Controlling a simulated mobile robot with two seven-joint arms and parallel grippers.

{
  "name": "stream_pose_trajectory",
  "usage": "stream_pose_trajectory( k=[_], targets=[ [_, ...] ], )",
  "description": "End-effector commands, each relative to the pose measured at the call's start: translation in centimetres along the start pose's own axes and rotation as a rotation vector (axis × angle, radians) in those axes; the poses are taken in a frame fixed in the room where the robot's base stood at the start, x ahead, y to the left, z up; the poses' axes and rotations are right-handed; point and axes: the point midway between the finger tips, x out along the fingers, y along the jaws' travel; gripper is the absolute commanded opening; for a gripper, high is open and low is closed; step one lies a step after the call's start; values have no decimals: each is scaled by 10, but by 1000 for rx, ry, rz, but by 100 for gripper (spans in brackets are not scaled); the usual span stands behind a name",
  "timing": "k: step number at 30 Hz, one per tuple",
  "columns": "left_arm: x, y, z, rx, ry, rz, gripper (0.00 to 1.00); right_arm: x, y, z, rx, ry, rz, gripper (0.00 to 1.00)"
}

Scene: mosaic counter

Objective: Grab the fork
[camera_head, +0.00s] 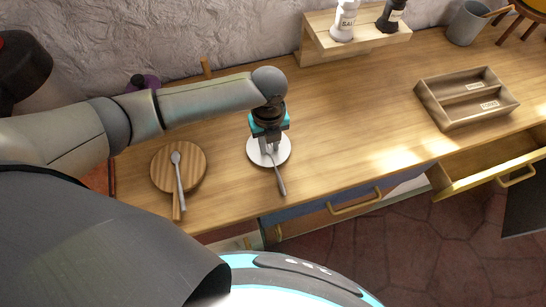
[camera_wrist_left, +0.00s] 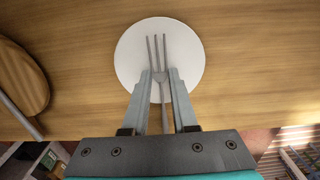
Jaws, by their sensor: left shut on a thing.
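The fork (camera_head: 280,183) lies across a white plate on the wooden counter, its handle reaching past the plate's near edge. In the left wrist view its tines (camera_wrist_left: 157,48) lie over the white plate (camera_wrist_left: 190,58), which shows in the head view too (camera_head: 285,157). My left gripper (camera_head: 269,157) is over the plate, pointing down. In the left wrist view its two fingers (camera_wrist_left: 160,78) are closed in on the fork near the base of the tines. My right gripper is not in view.
A round wooden board (camera_head: 193,160) with a spoon (camera_head: 179,175) is to the left. A divided wooden tray (camera_head: 430,98) stands at the right, near an open drawer (camera_head: 490,173). A raised shelf (camera_head: 322,44) holds two bottles at the back. The counter between plate and tray is clear.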

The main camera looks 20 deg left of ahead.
Motion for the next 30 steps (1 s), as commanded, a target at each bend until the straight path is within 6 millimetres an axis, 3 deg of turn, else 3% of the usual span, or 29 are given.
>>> stream_pose_trajectory(
  k=[8, 14, 20, 30],
  targets=[
    [-2, 0, 0, 0, 0, -1, 0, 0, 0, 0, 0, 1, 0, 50],
    [-17, 0, 1, 0, -1, -2, 0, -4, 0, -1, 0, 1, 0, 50],
    [-60, -1, 1, 2, -3, -5, 0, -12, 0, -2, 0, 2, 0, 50],
    [-155, -1, 1, 1, -4, -4, 0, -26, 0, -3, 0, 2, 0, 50]
  ],
)
